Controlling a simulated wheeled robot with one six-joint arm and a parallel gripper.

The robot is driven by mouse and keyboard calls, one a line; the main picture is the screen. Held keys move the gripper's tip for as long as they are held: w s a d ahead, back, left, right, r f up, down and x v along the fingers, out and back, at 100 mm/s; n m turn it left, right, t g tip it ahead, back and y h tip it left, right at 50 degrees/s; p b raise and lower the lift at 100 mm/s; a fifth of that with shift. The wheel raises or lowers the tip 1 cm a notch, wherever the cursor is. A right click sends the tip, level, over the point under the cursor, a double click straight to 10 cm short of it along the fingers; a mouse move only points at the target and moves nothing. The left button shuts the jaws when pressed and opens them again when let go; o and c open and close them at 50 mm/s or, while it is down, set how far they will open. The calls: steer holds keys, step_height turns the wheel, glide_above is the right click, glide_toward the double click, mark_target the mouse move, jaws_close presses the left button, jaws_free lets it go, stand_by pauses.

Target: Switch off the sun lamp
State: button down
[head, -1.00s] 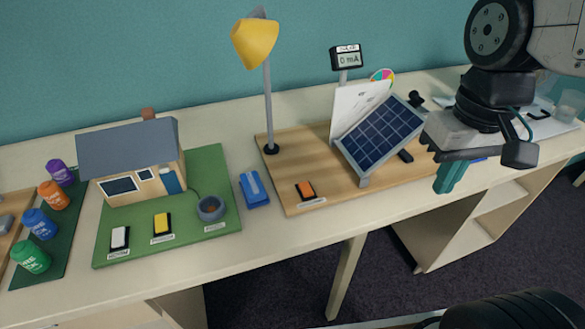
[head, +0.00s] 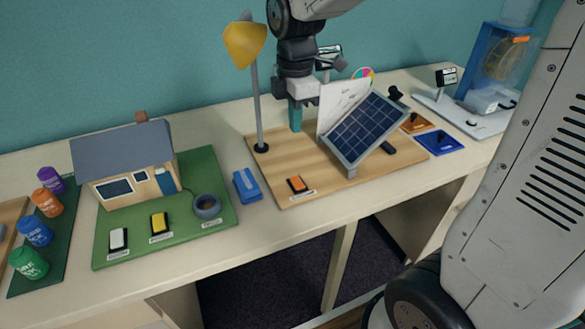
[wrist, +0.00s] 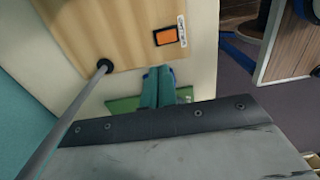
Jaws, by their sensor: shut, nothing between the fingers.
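The sun lamp has a yellow shade (head: 245,46) on a thin grey pole (head: 258,110) that rises from the left of a wooden board (head: 315,189). I cannot tell whether it is lit. An orange rocker switch (head: 297,184) with a white label sits at the board's front left corner. It also shows in the wrist view (wrist: 165,36). My gripper (head: 296,128) is shut and empty, pointing down, right of the pole and behind the switch. Its teal fingers (wrist: 157,90) show in the wrist view, apart from the switch.
A tilted solar panel (head: 365,130) and white card (head: 335,100) stand right of my gripper. A blue box (head: 246,185) lies left of the board. A model house (head: 130,165) stands on a green base (head: 222,211) with white and yellow switches. My arm partly covers the meter.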

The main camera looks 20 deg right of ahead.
mark_target(295, 178)
steer(key=shift+f, duration=0.15)
step_height(295, 178, down, 14)
steer(key=shift+r, duration=0.1)
stand_by(0.6)
